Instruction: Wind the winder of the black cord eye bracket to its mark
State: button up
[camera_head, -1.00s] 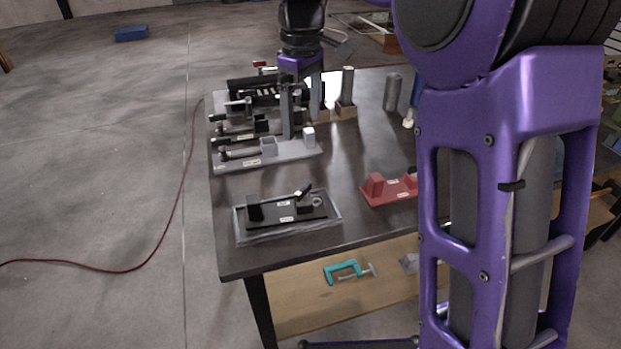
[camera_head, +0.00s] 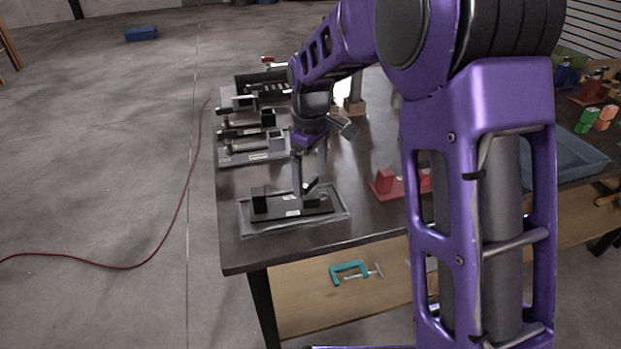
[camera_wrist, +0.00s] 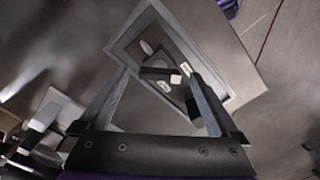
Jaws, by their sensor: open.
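The black cord eye bracket (camera_head: 272,212) lies in a shallow grey tray (camera_head: 245,232) near the table's front left corner. It has an upright black block at its left end and a small winder arm (camera_head: 311,184) with a pale tip near its right end. My gripper (camera_head: 303,188) points down over the right end, close to the winder. In the wrist view, the winder's dark arm (camera_wrist: 155,74) shows between my two open fingers (camera_wrist: 160,76). Its pale tip points to the right finger. I cannot tell whether a finger touches it. Several white labels show on the bracket.
A red bracket (camera_head: 385,183) stands right of the tray. Grey and black brackets (camera_head: 250,158) stand in rows behind it, on the table's left side. A blue bin (camera_head: 572,160) is at the right. A teal clamp (camera_head: 350,271) lies on the lower shelf.

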jog(key=shift+f, duration=0.25)
jog(key=c, duration=1.4)
jog(key=shift+r+m, duration=0.1)
jog(key=shift+m, duration=0.2)
jog(key=m+p, duration=0.1)
jog(key=m, duration=0.1)
jog(key=shift+m+p, duration=0.4)
jog(key=m+p, duration=0.1)
jog(key=m, duration=0.4)
jog(key=shift+p, duration=0.4)
jog(key=shift+m, duration=0.3)
